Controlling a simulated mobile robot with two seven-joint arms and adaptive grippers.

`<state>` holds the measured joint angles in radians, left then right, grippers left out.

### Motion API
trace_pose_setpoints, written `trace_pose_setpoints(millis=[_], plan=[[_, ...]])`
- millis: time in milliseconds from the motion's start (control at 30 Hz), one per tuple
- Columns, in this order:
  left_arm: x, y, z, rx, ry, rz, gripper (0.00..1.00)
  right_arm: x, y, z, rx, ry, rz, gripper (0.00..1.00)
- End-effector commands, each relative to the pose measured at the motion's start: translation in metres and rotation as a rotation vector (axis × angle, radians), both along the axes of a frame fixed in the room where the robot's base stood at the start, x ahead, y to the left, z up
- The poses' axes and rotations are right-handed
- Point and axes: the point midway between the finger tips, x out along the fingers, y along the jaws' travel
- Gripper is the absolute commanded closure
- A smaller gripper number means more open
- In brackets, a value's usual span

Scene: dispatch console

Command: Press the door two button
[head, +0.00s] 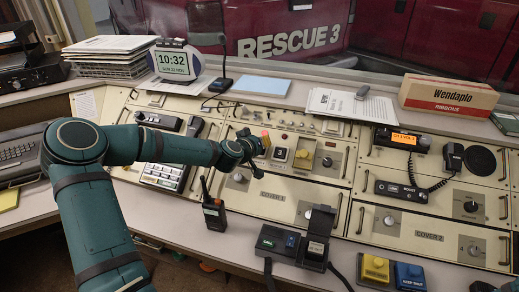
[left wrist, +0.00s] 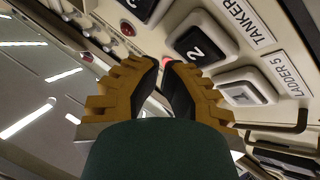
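The door two button (left wrist: 197,48) is a dark square with a white 2 in a pale frame, beside the label TANKER (left wrist: 245,22) in the left wrist view. A pale button marked 1 (left wrist: 245,92) sits beside the label LADDER 5 (left wrist: 286,73). My left gripper (left wrist: 164,66) has its tips close together, just left of and below the 2 button in that view, with nothing visible between them. In the head view my left gripper (head: 262,146) is over the console panel, left of a square button (head: 280,153). My right gripper is out of view.
A red lamp (left wrist: 166,58) glows near the fingertips. A walkie-talkie (head: 214,212) stands below my left arm. A ribbon box (head: 447,95) lies on the back ledge.

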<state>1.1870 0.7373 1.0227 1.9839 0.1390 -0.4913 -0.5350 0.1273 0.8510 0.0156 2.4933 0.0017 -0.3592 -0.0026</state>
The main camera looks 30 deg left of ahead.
Motion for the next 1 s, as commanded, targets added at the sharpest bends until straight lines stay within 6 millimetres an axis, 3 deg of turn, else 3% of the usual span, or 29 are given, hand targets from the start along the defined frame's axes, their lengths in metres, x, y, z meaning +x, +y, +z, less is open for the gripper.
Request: trace_pose_setpoints(millis=[1000], plan=[[0.0037, 0.0007, -0.0062, 0.000, 0.000, 0.000, 1.00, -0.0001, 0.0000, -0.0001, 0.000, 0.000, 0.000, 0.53]])
